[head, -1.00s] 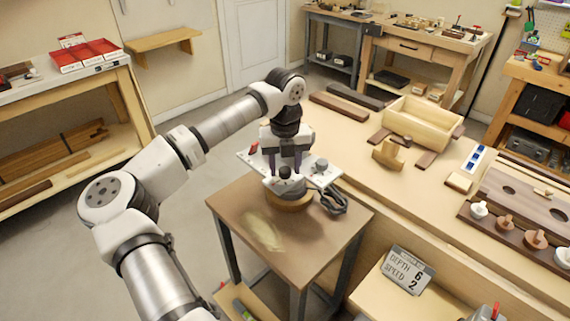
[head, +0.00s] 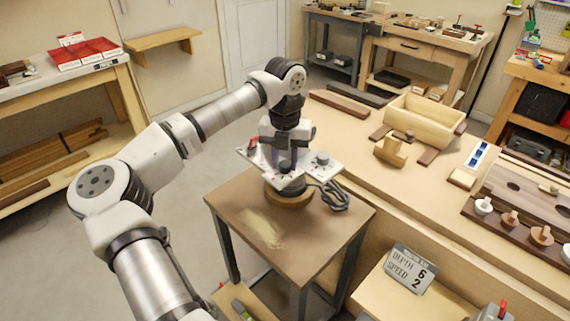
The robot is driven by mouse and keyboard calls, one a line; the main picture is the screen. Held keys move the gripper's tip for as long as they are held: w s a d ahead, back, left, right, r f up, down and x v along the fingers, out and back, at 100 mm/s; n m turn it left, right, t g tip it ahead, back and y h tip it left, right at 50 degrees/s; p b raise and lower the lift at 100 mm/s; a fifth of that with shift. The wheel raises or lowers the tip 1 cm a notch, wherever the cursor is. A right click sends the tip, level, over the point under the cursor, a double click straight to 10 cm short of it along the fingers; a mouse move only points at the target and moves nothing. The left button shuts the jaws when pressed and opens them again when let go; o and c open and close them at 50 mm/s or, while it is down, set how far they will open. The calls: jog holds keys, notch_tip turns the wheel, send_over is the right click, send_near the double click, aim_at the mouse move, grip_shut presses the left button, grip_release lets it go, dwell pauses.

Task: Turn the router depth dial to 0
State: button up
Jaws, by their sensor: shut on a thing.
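The router (head: 264,172) is a pale plate with controls on a round wooden base, on a small brown table (head: 250,225). My gripper (head: 286,166) points straight down over the middle of the plate. It is shut on a dark knob there, mostly hidden between the fingers. A grey knob (head: 322,158) stands free to the right, and a red switch (head: 251,144) stands at the left end. The labels on the dials are too small to read. A grey display (head: 409,269) at lower right reads DEPTH 6, SPEED 2.
A dark cable (head: 332,194) lies coiled at the table's right side. A long workbench (head: 395,190) to the right holds an open wooden box (head: 420,120), wooden blocks and a rack of knobs. The front of the small table is clear.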

jog(key=m+b, duration=0.1)
jog(key=m, duration=0.2)
jog(key=shift+m+b, duration=0.3)
jog(key=shift+m, duration=0.1)
jog(key=m+b, duration=0.1)
jog(key=m, duration=0.7)
jog(key=shift+m, duration=2.1)
jog(key=o, duration=1)
